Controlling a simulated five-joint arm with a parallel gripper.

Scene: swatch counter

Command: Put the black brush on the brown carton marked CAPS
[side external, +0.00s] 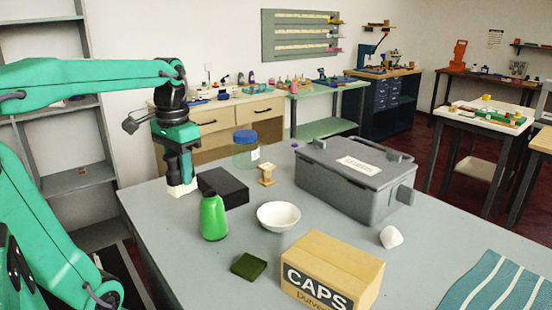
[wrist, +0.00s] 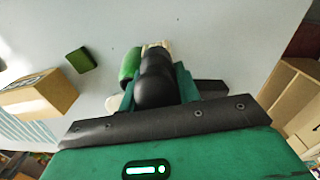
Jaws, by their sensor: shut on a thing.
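The black brush (wrist: 155,84) is gripped upright between the fingers of my gripper (wrist: 157,95) in the wrist view. Its pale bristles point down and also show in the side view (side external: 181,188), below my gripper (side external: 179,165), at the left back of the counter. I cannot tell whether the bristles touch the counter. The brown carton marked CAPS (side external: 335,268) stands at the front of the counter, well to the right of my gripper; it also shows at the left of the wrist view (wrist: 38,95). Its top looks bare.
A black block (side external: 224,186) and a green bottle (side external: 213,218) stand just right of my gripper. A white bowl (side external: 278,215), a wooden stand (side external: 266,174), a jar (side external: 245,155) and a green block (side external: 248,266) lie around. A grey toolbox (side external: 350,190) stands behind the carton.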

